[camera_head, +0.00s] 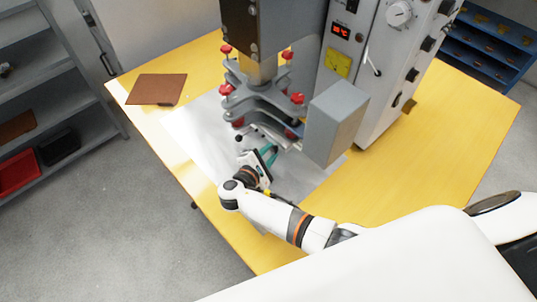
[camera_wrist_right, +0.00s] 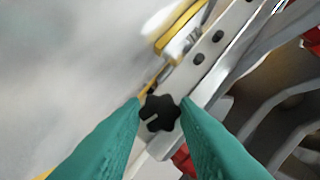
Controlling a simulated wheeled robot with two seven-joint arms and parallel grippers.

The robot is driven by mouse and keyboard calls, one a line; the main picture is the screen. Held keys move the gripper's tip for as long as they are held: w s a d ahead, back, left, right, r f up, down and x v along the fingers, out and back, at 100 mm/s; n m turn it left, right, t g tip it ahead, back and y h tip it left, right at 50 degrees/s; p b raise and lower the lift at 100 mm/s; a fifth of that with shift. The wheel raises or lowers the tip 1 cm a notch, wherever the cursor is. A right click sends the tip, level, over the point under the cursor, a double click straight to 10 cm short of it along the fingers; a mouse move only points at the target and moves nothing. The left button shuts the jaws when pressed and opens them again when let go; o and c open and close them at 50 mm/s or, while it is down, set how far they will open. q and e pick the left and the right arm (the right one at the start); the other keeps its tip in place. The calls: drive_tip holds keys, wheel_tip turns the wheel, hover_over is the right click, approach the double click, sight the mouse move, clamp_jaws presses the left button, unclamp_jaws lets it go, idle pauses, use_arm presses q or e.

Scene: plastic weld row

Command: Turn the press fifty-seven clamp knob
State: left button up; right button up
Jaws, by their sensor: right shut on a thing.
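A black lobed clamp knob (camera_wrist_right: 160,114) sits at the end of a pale metal bar with dark holes, in the right wrist view. My right gripper (camera_wrist_right: 161,106) has its two teal fingers on either side of the knob, shut on it. In the head view the right gripper (camera_head: 269,155) reaches in at the lower front of the grey press (camera_head: 262,100), and I cannot make out the gripped knob there. My left gripper is in neither view.
The press has several red knobs (camera_head: 297,98), a grey box (camera_head: 335,122) and a control cabinet (camera_head: 372,70) with a lit display. A brown sheet (camera_head: 157,89) lies on the yellow table (camera_head: 413,165). Shelves stand at the left, blue bins (camera_head: 484,45) at the back right.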

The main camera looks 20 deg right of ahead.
drive_tip(key=shift+d, duration=0.1)
idle(0.4)
drive_tip(key=o, duration=1)
drive_tip(key=shift+c, duration=0.2)
drive_tip(key=b+v, duration=0.1)
drive_tip(key=v, duration=1.1)
